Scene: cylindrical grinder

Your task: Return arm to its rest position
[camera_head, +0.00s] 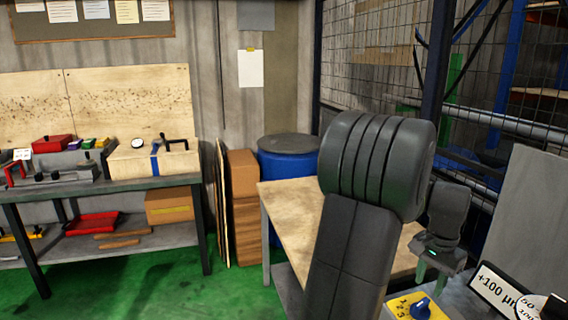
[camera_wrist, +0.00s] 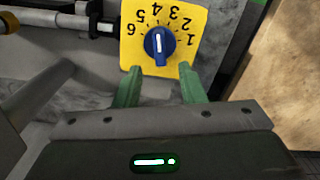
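My gripper (camera_head: 431,269) is at the right in the head view, over the grinder's front beside a yellow dial plate. In the wrist view my gripper (camera_wrist: 160,78) shows two green fingers, spread apart with nothing between them. The fingertips are close to the lower edge of the blue knob (camera_wrist: 159,43) on the yellow dial plate (camera_wrist: 190,22). I cannot tell whether they touch the plate. The blue knob (camera_head: 421,307) also shows at the bottom of the head view. My dark arm rises through the middle right and hides part of the wooden table.
A wooden table (camera_head: 290,205) stands behind my arm, with a blue barrel (camera_head: 287,158) behind it. A sign reading +100 µm (camera_head: 496,287) and a grey panel (camera_head: 530,215) are at the right. A workbench (camera_head: 120,184) stands left. The green floor between is clear.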

